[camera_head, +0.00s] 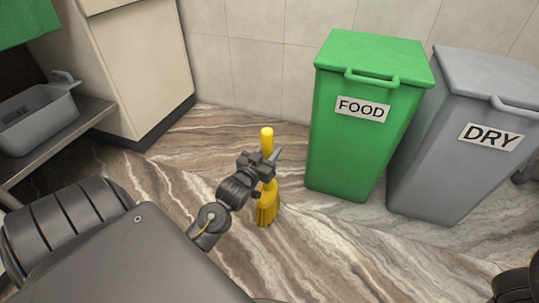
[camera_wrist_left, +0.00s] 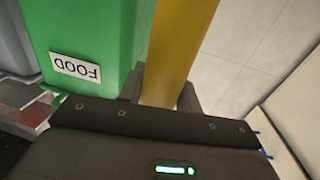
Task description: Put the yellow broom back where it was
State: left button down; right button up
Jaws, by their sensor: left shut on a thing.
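The yellow broom (camera_head: 266,208) stands upright in the head view, bristles down near the floor, left of the green bin. I cannot tell whether the bristles touch the floor. My left gripper (camera_head: 267,163) is shut on its handle, between the bristles and the handle's top. In the left wrist view the yellow handle (camera_wrist_left: 178,50) runs up between the fingers of my left gripper (camera_wrist_left: 160,95). My right gripper is not in view.
A green bin (camera_head: 354,150) marked FOOD stands just right of the broom, with a grey bin (camera_head: 430,165) marked DRY beside it. A beige cabinet (camera_head: 145,65) and a shelf with a grey tub (camera_head: 40,122) are at left.

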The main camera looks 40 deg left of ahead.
pick_arm(q)
jog(key=shift+f+b, duration=0.45)
jog(key=shift+f, duration=0.35)
jog(key=shift+r, duration=0.1)
jog(key=c, duration=1)
grip_release()
jog(key=shift+o, duration=0.2)
